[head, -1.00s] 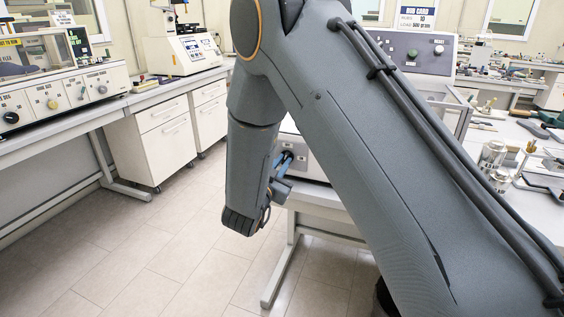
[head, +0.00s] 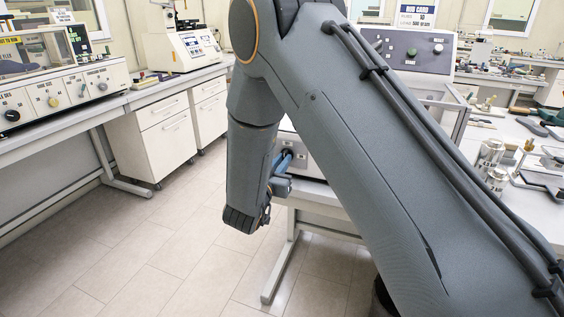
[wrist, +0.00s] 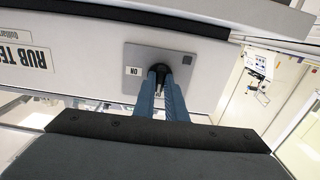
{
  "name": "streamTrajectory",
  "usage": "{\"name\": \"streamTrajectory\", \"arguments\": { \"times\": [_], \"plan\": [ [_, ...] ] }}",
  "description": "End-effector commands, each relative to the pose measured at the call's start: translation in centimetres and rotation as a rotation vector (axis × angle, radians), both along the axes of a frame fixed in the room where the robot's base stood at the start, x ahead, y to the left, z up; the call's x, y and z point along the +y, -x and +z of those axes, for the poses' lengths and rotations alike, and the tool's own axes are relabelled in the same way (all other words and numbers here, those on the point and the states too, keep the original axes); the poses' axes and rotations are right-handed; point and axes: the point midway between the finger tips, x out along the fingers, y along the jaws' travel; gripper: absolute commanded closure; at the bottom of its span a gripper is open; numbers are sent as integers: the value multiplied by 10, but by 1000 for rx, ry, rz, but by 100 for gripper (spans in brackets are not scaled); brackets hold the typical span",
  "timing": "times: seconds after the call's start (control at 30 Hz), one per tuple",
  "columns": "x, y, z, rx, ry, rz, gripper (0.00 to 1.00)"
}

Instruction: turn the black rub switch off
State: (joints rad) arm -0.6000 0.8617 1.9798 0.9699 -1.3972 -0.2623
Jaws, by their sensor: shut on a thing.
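The black rub switch (wrist: 159,66) is a dark knob on a grey square plate (wrist: 184,60) in the wrist view. The plate is on the light front of a machine, and an "ON" label (wrist: 132,71) sits beside the knob. My gripper (wrist: 161,76) is shut on the knob, with a blue finger on either side of it. The fingers hide part of the knob, so its exact angle is hard to read. In the head view my gripper (head: 285,160) reaches the machine's front, and my arm hides most of the machine.
A "RUB TE..." label (wrist: 28,60) is on the same panel. In the head view a grey panel with knobs (head: 425,52) rises behind my arm. A left bench carries a control box (head: 55,95). Metal cylinders (head: 490,155) stand on the right table. Floor on the left is clear.

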Motion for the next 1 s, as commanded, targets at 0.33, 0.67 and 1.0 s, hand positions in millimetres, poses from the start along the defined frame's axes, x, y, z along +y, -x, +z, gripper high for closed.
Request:
{"name": "streamTrajectory", "arguments": {
  "times": [0.33,0.67,1.0],
  "plan": [
    [0,0,0,0,0,0,70],
    [4,10,-1,1,0,2,70],
    [23,59,-1,0,0,4,70]
  ]
}}
